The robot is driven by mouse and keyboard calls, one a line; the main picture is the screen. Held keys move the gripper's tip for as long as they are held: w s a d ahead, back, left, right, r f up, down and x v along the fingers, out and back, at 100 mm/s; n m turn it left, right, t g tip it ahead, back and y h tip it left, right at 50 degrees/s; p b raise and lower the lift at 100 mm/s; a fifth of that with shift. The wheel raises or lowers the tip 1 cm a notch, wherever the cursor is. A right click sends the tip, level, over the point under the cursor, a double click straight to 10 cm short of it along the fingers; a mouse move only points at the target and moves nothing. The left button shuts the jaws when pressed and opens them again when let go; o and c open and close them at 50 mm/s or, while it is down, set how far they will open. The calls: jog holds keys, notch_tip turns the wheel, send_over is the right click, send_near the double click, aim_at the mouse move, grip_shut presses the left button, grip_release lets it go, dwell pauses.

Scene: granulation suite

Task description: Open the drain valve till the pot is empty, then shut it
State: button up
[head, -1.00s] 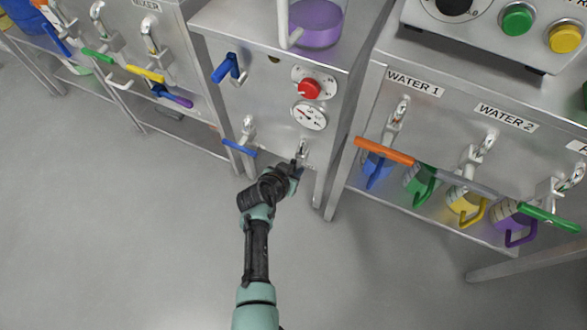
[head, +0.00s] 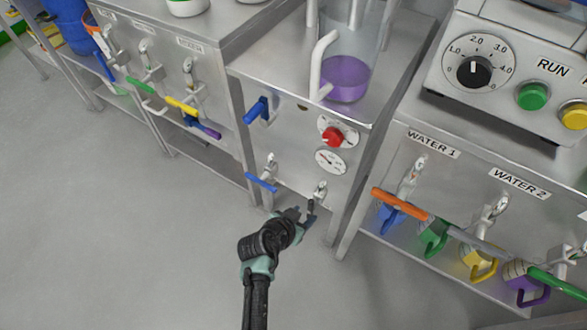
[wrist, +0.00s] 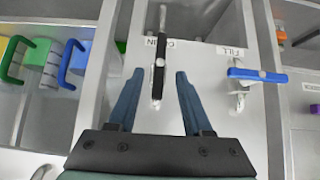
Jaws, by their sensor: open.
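The clear pot (head: 368,55) stands on the steel cabinet with purple liquid (head: 345,78) in its bottom. The drain valve (head: 320,190) is low on the cabinet front. In the wrist view its black lever (wrist: 158,78) runs up and down the picture, in line with the spout, below a partly hidden label. My gripper (head: 304,216) is at this lever. In the wrist view my gripper (wrist: 158,74) is open, one blue finger on each side of the lever, with a gap on both sides.
The fill valve's blue lever (head: 261,182) sits crosswise beside the drain; it also shows in the wrist view (wrist: 257,75). Water valves (head: 412,182) stand right. The grey floor (head: 120,240) is clear.

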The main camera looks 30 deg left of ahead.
jog(key=p+v, duration=0.2)
jog(key=v, duration=0.5)
dwell(0.4)
